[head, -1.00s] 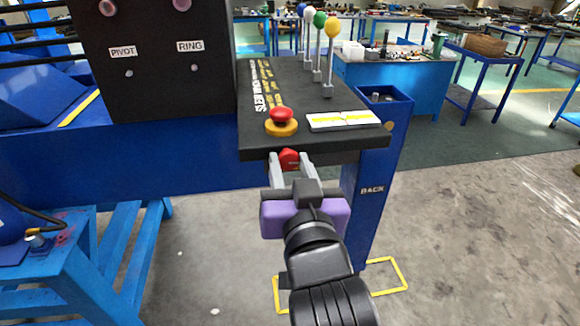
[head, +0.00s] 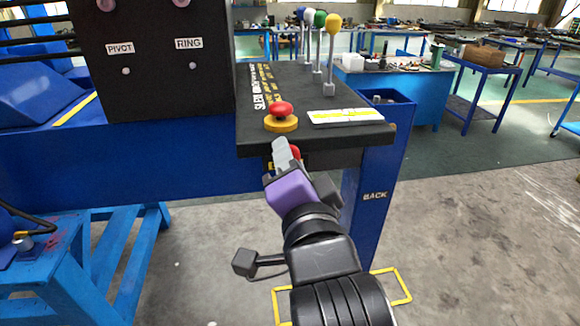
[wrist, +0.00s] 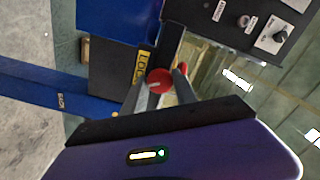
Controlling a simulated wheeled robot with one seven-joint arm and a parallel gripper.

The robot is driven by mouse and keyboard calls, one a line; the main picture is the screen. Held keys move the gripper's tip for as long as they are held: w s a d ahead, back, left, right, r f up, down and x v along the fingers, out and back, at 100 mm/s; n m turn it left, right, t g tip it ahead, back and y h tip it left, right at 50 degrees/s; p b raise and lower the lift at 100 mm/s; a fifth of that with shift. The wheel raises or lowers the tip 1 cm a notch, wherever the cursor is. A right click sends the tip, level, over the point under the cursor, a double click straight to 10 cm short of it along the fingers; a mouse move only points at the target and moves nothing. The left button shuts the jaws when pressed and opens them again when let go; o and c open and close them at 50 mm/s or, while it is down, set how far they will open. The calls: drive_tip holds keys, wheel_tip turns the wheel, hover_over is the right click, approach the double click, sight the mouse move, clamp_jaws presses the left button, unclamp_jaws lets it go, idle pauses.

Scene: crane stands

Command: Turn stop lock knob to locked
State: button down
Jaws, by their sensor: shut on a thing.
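The red stop lock knob (head: 295,152) is on the front face of the black control panel (head: 340,145), below the red mushroom button. In the wrist view the knob (wrist: 159,81) sits between my two fingers, with a pale mark on its face and a yellow label (wrist: 143,66) beside it, partly hidden. My gripper (head: 284,155) is shut on the knob and rolled over to one side. In the wrist view my gripper (wrist: 160,88) has a finger on each side of the knob. The knob's exact angle is hard to read.
The red mushroom button (head: 281,111) on its yellow base stands on the panel top. Several ball-topped levers (head: 331,55) rise behind it. A blue post marked BACK (head: 375,195) stands to the right. Open concrete floor (head: 480,230) lies at right.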

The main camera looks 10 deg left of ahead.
drive_tip(key=m+b, duration=0.2)
drive_tip(key=m, duration=0.3)
drive_tip(key=shift+f+m, duration=0.1)
drive_tip(key=shift+m, duration=0.3)
idle(0.4)
drive_tip(key=c, duration=1)
unclamp_jaws()
drive_tip(key=shift+o, duration=0.2)
drive_tip(key=v, duration=0.8)
drive_tip(key=shift+b, duration=0.45)
drive_tip(key=shift+w, duration=0.1)
